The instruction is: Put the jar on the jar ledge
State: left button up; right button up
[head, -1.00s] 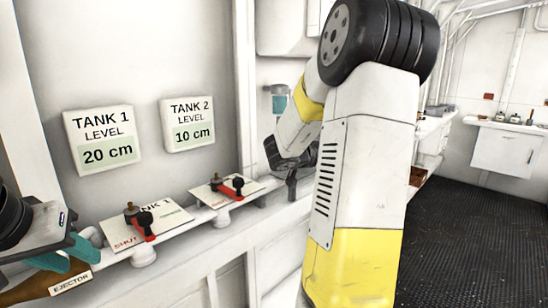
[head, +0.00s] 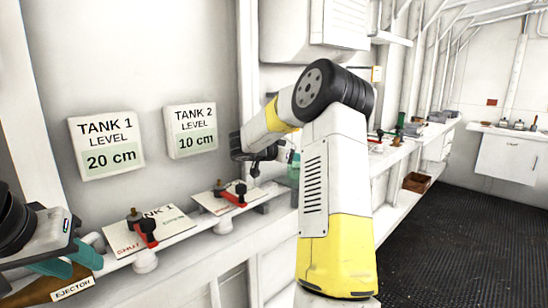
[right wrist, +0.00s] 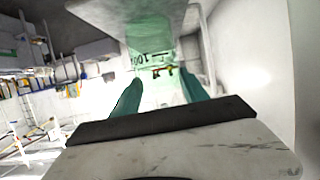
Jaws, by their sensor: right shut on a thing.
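In the right wrist view, a clear, green-tinted jar (right wrist: 150,38) with dark markings is between the teal fingers of my right gripper (right wrist: 160,88), which is shut on it. In the head view, my right gripper (head: 278,160) is beyond the tank 2 panel, close to the wall shelf; the arm partly hides it, and the jar is hard to make out there. My left gripper (head: 68,262) is at the lower left, its teal fingers apart, above the brown piece labelled EJECTOR. I cannot tell which surface is the jar ledge.
Tank 1 (head: 106,146) and tank 2 (head: 190,130) level signs hang on the left wall. Below them are panels with red-handled valves (head: 142,226). A long shelf with small items (head: 410,128) runs along the wall. The dark floor (head: 450,235) at right is clear.

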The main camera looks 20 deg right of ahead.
jog(key=shift+f, duration=0.15)
jog(key=o, duration=1.6)
jog(key=shift+s+a+r, duration=0.1)
jog(key=shift+a+r, duration=0.2)
jog(key=shift+a, duration=0.05)
jog(key=v, duration=1.1)
jog(key=shift+s, duration=0.2)
jog(key=shift+a, duration=0.1)
